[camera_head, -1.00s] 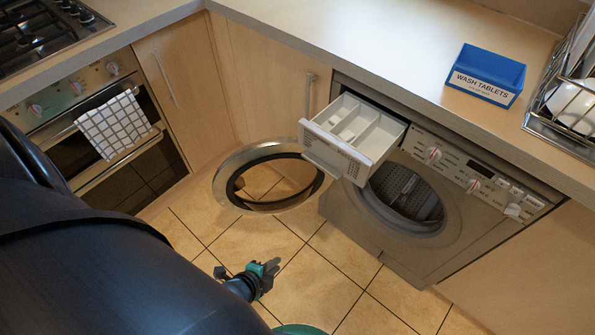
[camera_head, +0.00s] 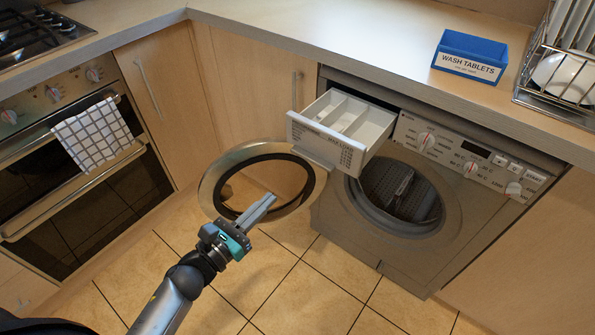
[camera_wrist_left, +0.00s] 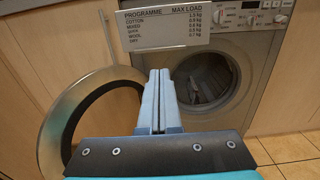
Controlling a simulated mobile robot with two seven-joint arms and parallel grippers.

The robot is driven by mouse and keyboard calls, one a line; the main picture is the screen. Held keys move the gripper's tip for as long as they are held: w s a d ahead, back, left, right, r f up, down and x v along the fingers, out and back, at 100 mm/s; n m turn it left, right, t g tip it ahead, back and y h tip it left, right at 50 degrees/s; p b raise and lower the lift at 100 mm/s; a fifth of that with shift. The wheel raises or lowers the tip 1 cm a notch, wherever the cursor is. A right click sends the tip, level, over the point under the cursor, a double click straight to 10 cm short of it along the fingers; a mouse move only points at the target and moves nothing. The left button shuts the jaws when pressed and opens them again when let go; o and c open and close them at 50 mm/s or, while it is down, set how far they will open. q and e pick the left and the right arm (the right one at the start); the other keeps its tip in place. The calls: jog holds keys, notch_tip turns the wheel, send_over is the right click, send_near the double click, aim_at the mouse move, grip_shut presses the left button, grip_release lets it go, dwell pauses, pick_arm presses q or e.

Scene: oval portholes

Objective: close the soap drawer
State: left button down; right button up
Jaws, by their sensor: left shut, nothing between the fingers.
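The soap drawer (camera_head: 341,126) is pulled out from the top left of the washing machine (camera_head: 397,217). Its white compartments show from above, and I see no tablet in them. In the left wrist view its front panel (camera_wrist_left: 165,27) with the load table is at the top. My left gripper (camera_head: 265,203) is shut and empty. It is in front of the open round door, below and left of the drawer front, apart from the drawer. In the left wrist view its closed fingers (camera_wrist_left: 158,102) point toward the machine, below the panel. My right gripper is not in view.
The washing machine door (camera_head: 212,181) stands open to the left, near my left gripper. A blue wash tablets box (camera_head: 469,57) and a dish rack (camera_head: 560,75) are on the worktop. The oven (camera_head: 70,185) with a checked towel is at the left. The floor in front is clear.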

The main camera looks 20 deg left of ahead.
pick_arm(q)
jog(key=b, duration=0.2)
send_near(309, 160)
jog(key=x, duration=0.5)
jog(key=shift+w, duration=0.15)
jog(key=shift+x, duration=0.8)
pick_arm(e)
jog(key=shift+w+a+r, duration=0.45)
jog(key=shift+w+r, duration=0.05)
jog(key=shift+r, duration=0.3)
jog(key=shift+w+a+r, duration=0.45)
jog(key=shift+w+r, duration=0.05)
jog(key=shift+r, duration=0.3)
pick_arm(q)
jog(key=shift+d, duration=0.1)
